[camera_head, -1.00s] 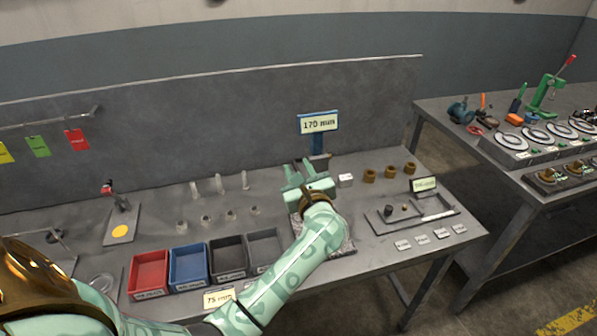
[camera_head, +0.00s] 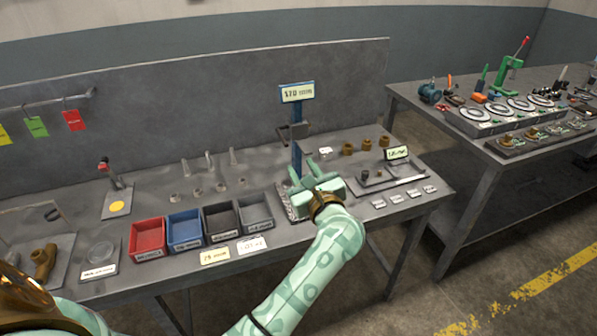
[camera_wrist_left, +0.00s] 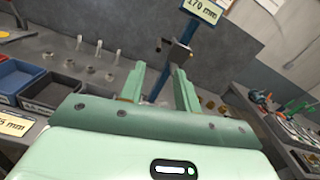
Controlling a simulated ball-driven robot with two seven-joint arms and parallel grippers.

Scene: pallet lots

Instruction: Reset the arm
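My left gripper (camera_head: 308,175) reaches in over the front part of the grey bench, in front of the blue post (camera_head: 298,150) that carries the "170 mm" sign (camera_head: 297,93). Its two pale green fingers point toward the back panel and stand apart. In the left wrist view the gripper (camera_wrist_left: 160,85) shows open, with nothing between its fingers; the post (camera_wrist_left: 168,68) shows behind the gap. A rough grey plate (camera_head: 287,203) on the bench is partly hidden by the gripper. My right gripper is in neither view.
Red (camera_head: 147,238), blue (camera_head: 185,229) and dark bins stand left of my gripper. Several brass fittings (camera_head: 348,149) and a tray (camera_head: 390,181) lie to the right. A second bench (camera_head: 470,140) with a green press (camera_head: 508,72) stands further right, across a gap of floor.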

